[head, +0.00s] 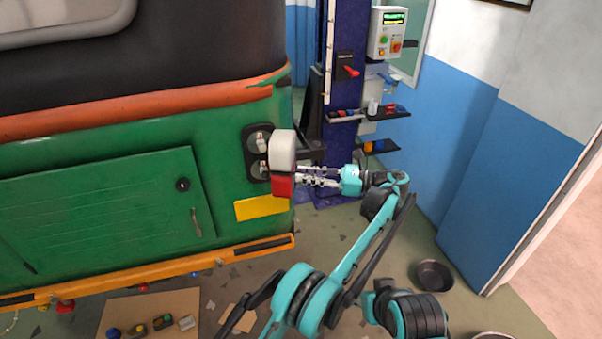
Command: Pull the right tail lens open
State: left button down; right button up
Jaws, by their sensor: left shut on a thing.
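The right tail lens (283,152), white above and red below, stands out from the rear corner of the green rickshaw (100,150). It is swung away from its dark lamp housing (250,138), at the housing's right side. Two pale bulbs show uncovered in the housing. My left gripper (300,180) reaches in from the right and is shut on the lens near its red lower part. The lens hides the exact contact of the fingertips and any hinge. My right gripper is not in view.
A blue lift post (343,100) with a control box (388,32) and small shelves (385,113) stands close behind my gripper. A yellow plate (261,208) and an orange bumper (150,270) are below the lamp. A dark bowl (434,276) lies on the floor at right.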

aim_at(291, 143)
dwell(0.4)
pick_arm(q)
jog(key=c, duration=1.4)
grip_release()
notch_tip(291, 143, up, 10)
